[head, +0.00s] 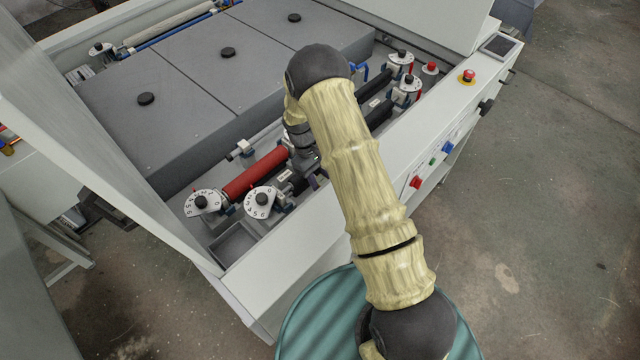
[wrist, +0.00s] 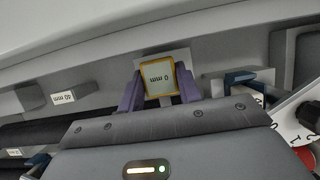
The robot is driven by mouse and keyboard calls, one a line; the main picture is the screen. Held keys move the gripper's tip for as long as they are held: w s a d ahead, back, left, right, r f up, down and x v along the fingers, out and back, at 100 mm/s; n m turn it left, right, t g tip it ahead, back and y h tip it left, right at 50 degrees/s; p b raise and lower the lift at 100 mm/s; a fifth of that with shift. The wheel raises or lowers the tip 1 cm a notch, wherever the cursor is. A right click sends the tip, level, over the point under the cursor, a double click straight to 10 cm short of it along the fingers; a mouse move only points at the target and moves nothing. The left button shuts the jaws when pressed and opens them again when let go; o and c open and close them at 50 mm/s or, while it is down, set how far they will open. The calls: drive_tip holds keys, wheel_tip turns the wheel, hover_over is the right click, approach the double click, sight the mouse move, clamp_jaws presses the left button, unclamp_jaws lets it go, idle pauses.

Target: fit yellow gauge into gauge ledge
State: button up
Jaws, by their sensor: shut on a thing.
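A light grey plate (wrist: 178,54), which looks like the gauge ledge, shows just behind the gauge against the machine's grey wall. I cannot tell whether the gauge touches it or is seated. In the head view my gripper (head: 308,175) is low over the machine's near channel, and my arm hides the gauge.
A block labelled "50 mm" (wrist: 68,97) is at left in the wrist view. A blue clamp (wrist: 240,78) and a white dial (wrist: 290,125) are close on the right. In the head view a red roller (head: 255,173) and numbered dials (head: 261,200) lie left of my gripper.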

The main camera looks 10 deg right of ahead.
sight(320, 186)
wheel_tip(320, 186, down, 3)
drive_tip(key=shift+s+f+p, duration=0.1)
drive_tip(key=shift+f+p, duration=0.05)
drive_tip(key=shift+p, duration=0.75)
drive_tip(key=shift+f, duration=0.5)
drive_tip(key=shift+f+b, duration=0.3)
drive_tip(key=o, duration=1)
